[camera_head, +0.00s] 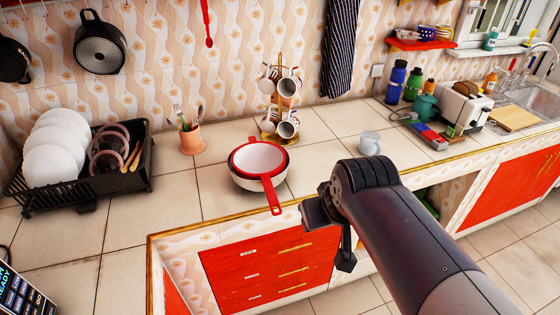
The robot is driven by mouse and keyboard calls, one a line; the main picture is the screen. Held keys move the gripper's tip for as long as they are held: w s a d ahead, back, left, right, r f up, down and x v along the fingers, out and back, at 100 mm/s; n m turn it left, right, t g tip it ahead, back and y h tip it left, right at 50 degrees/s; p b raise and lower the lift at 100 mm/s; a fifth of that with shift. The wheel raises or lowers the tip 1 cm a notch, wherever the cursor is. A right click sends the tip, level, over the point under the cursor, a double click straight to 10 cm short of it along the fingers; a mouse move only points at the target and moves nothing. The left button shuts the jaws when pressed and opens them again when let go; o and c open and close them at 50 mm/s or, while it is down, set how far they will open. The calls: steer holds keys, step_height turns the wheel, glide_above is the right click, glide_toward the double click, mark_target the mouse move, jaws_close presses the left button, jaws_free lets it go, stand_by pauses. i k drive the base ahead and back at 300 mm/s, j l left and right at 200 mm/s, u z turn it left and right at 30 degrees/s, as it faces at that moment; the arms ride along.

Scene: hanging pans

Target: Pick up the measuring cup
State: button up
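A small pale, clear-looking cup (369,143), which looks like the measuring cup, stands upright on the tiled counter right of the middle. Its handle appears to point right. My gripper (345,262) hangs at the end of my dark grey arm, in front of the counter's front edge. It is lower in the picture than the cup and apart from it. One dark finger shows pointing down; the rest is hidden by my wrist, so I cannot tell its opening. Nothing is seen held in it.
A red and white pan (258,166) sits left, its handle over the edge. A mug tree (281,105) stands behind it. A dish rack (85,168) is far left, a utensil pot (191,138) nearby. Bottles (397,82) and a toaster (464,105) stand right. Counter around the cup is clear.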

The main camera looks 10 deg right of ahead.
mark_target(371, 146)
steer(key=i+l+z, duration=0.25)
steer(key=i+l, duration=0.2)
steer(key=i+l+z, duration=0.55)
steer(key=i, duration=0.5)
